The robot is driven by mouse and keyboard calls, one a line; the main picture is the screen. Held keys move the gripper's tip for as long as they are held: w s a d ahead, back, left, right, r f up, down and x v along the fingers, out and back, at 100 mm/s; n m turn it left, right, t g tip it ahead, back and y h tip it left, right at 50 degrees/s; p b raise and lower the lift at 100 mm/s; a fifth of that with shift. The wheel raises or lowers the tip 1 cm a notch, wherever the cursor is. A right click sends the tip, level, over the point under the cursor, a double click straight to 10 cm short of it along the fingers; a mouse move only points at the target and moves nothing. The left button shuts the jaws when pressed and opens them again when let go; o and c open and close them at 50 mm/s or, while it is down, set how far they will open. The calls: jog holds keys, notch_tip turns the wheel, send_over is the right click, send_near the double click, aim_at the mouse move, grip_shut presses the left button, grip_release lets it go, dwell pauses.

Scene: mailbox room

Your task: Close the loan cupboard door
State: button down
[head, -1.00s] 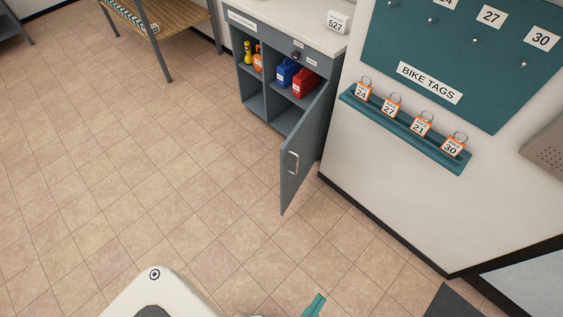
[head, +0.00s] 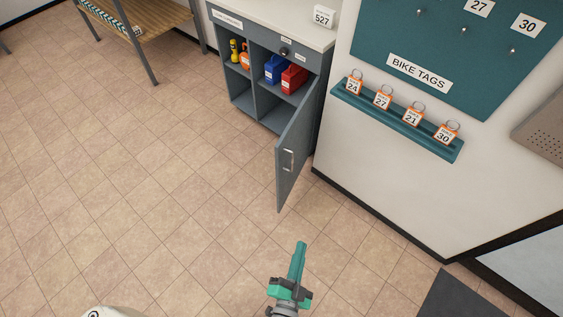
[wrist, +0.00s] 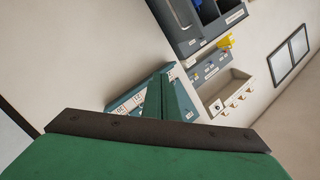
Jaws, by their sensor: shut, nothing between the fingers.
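The loan cupboard (head: 238,94) is a grey unit with a pale top, against the wall at the top middle of the head view. Its grey door (head: 291,154) stands wide open, swung out toward me, with a silver handle (head: 288,160) on the face I see. My green gripper (head: 298,262) is at the bottom of the head view, shut and empty, apart from the door and nearer to me. In the wrist view my gripper's fingers (wrist: 166,98) are together. The door cannot be made out in the wrist view.
Blue (head: 275,70) and red (head: 294,78) containers sit inside the cupboard. A teal tag shelf (head: 398,121) juts from the wall to the right of the door. A wooden bench (head: 150,22) stands at the top left. The tiled floor (head: 150,190) before the door is clear.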

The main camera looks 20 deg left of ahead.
jog(key=w+a+f+m, duration=0.2)
jog(key=w+a, duration=0.3)
jog(key=w, duration=0.5)
jog(key=w+a+f+m+y, duration=0.1)
jog(key=w+a+m, duration=0.3)
jog(key=w, duration=0.7)
jog(key=w+a+f+m+t, duration=0.1)
jog(key=w+a+f+m, duration=0.2)
jog(key=w+a, duration=0.5)
jog(key=shift+w+f, duration=0.2)
jog(key=shift+w, duration=1.25)
